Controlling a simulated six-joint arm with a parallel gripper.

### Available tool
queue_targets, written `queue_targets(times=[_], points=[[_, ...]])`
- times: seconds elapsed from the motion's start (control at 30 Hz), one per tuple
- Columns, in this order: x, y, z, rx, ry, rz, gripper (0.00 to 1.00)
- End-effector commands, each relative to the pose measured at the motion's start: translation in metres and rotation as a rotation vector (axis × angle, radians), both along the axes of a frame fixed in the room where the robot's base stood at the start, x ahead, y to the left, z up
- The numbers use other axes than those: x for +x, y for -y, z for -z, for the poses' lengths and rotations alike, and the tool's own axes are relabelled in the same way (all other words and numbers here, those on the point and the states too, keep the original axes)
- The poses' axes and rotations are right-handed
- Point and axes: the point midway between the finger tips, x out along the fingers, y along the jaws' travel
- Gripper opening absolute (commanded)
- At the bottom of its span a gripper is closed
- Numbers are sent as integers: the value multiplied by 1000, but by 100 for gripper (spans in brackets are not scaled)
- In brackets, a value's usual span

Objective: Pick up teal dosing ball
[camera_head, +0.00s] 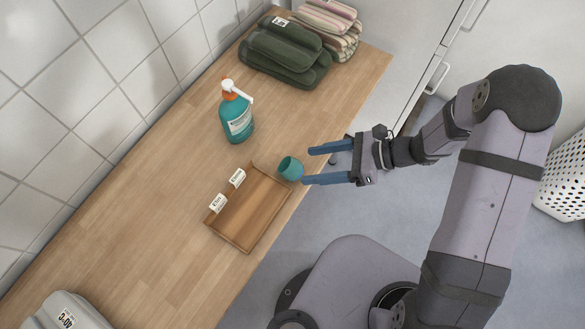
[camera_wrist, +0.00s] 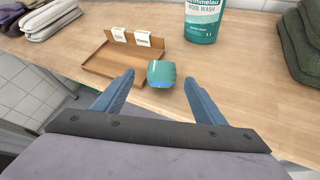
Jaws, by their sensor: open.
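The teal dosing ball (camera_head: 290,168), a small rounded cup, sits on the wooden counter at the corner of a wooden tray, near the counter's front edge. In the wrist view the teal dosing ball (camera_wrist: 161,73) shows ahead of the fingertips, roughly midway between them. I cannot tell whether it touches the tray. My gripper (camera_head: 306,165) is open and empty, its two blue fingers pointing at the ball from the front edge side. In the wrist view my gripper (camera_wrist: 158,82) has its fingers spread on either side of the ball's line.
The wooden tray (camera_head: 243,247) with two white labels lies beside the ball. Folded green towels (camera_head: 285,50) and striped cloths (camera_head: 328,28) lie at the far end; a grey folded pile (camera_head: 62,312) is near. Counter between bottle and towels is clear.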

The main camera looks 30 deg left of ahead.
Motion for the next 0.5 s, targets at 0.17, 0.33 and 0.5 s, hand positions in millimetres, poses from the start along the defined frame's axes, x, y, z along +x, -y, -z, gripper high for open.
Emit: queue_targets(times=[0.17, 0.33, 0.5], points=[[2, -5, 0, 12, -23, 22, 64], [-3, -13, 5, 11, -22, 18, 64], [-7, -20, 9, 10, -20, 20, 64]])
